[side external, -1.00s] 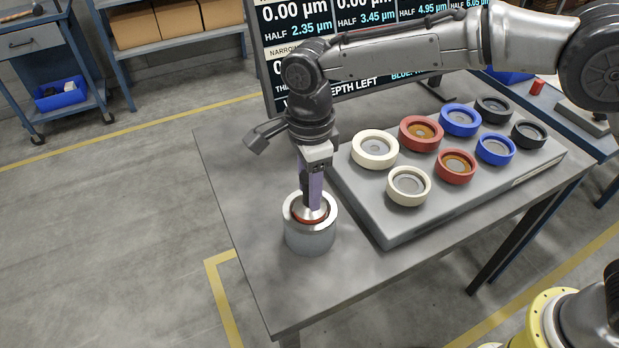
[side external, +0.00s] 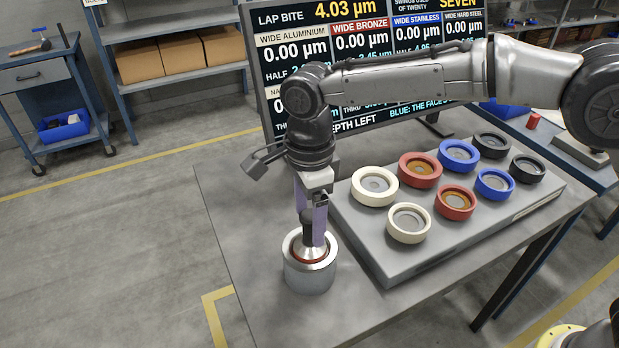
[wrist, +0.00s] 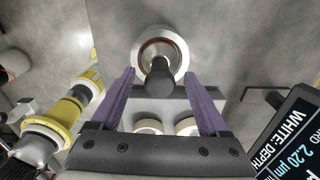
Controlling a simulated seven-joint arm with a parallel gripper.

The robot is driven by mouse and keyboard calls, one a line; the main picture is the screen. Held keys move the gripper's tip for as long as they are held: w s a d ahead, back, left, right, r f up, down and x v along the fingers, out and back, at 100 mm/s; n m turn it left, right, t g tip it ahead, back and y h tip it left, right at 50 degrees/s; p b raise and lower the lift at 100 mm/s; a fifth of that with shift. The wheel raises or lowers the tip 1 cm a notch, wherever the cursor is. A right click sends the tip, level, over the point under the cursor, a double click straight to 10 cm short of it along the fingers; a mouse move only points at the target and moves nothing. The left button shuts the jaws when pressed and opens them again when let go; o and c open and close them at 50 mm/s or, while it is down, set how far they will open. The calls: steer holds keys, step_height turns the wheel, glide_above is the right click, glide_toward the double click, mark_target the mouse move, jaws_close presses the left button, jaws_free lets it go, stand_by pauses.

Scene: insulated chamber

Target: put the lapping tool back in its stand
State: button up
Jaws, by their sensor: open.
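The lapping tool, with a dark knob handle (side external: 307,229) and a metal disc base, stands upright in the round grey metal stand (side external: 309,275) near the table's left front. A reddish ring shows around its base inside the rim. In the wrist view the knob (wrist: 160,82) points up at the camera, with the stand's bright rim (wrist: 179,50) around it. My gripper (side external: 312,222) is open directly above the stand. Its two purple fingers are on either side of the knob, with gaps visible in the wrist view (wrist: 159,75). The tool's underside is hidden.
A grey block (side external: 385,262) with several white, red, blue and black ringed cups is just right of the stand. A display board (side external: 275,60) stands behind the table. The tabletop left of the stand is clear up to its edge (side external: 232,245).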

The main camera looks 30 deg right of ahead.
steer(key=w+d+r, duration=0.1)
steer(key=d+r, duration=0.1)
steer(key=r, duration=0.6)
steer(key=d+r, duration=0.2)
steer(key=r, duration=0.5)
steer(key=s+d+r+m+t, duration=0.1)
steer(key=s+d+r, duration=0.25)
steer(key=d, duration=0.35)
steer(key=s+d+r+t, duration=0.1)
steer(key=s+d+r, duration=0.1)
steer(key=d+r, duration=0.35)
steer(key=s+d+f+n+t, duration=0.2)
steer(key=s+d+f+n, duration=0.2)
steer(key=s+d, duration=0.35)
steer(key=s+d+f+n+t, duration=0.1)
steer(key=s+d+f+n, duration=0.3)
steer(key=s+d, duration=0.3)
steer(key=s+f+n, duration=0.4)
steer(key=f+n, duration=0.4)
steer(key=n, duration=0.3)
steer(key=shift+s+a+f+n+t, duration=0.2)
steer(key=shift+s+f+n+t, duration=0.1)
steer(key=shift+f+n, duration=0.1)
